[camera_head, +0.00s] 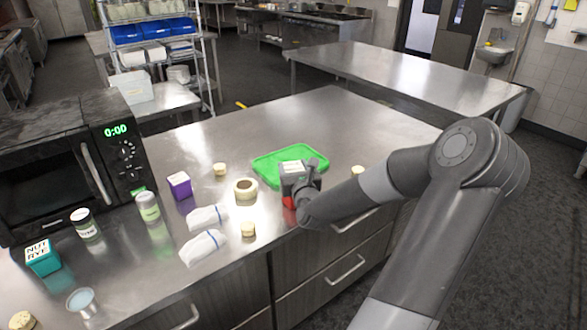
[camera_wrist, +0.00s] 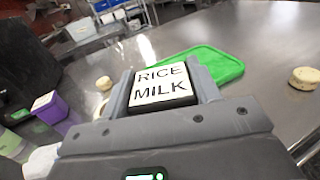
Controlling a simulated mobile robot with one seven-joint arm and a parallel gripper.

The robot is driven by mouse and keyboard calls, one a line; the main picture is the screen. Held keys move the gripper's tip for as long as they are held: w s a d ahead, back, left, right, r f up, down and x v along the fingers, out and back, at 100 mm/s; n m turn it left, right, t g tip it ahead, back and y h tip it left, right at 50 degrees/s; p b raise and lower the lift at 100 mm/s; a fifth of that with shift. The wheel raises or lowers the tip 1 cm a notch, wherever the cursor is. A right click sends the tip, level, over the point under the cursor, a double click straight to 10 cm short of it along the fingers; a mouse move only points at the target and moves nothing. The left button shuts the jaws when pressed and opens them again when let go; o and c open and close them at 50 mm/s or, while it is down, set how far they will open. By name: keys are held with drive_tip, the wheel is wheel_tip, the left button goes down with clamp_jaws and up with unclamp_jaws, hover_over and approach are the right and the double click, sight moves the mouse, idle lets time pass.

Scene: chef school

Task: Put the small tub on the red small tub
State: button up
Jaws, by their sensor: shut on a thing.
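My gripper (camera_head: 300,178) is shut on a small tub (camera_wrist: 163,86) with a white lid reading "RICE MILK" and a dark edge; the lid sits between the two fingers in the wrist view. In the head view the held tub (camera_head: 292,168) is at the front edge of the green tray. A bit of red, seemingly the red small tub (camera_head: 289,202), shows directly below my gripper near the counter's front edge. My gripper and wrist hide most of it. I cannot tell whether the two tubs touch.
The green tray (camera_head: 265,168) lies just behind. A purple tub (camera_head: 179,186), a ring-shaped roll (camera_head: 245,189), folded cloths (camera_head: 203,247), small pale round items (camera_head: 248,230) and jars (camera_head: 148,207) stand to the left. A microwave (camera_head: 60,160) is far left. The counter behind the tray is clear.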

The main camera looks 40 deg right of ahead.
drive_tip(key=shift+f, duration=0.2)
drive_tip(key=o, duration=1.1)
drive_tip(key=shift+s+r, duration=0.1)
drive_tip(key=shift+s, duration=0.05)
drive_tip(key=v, duration=0.7)
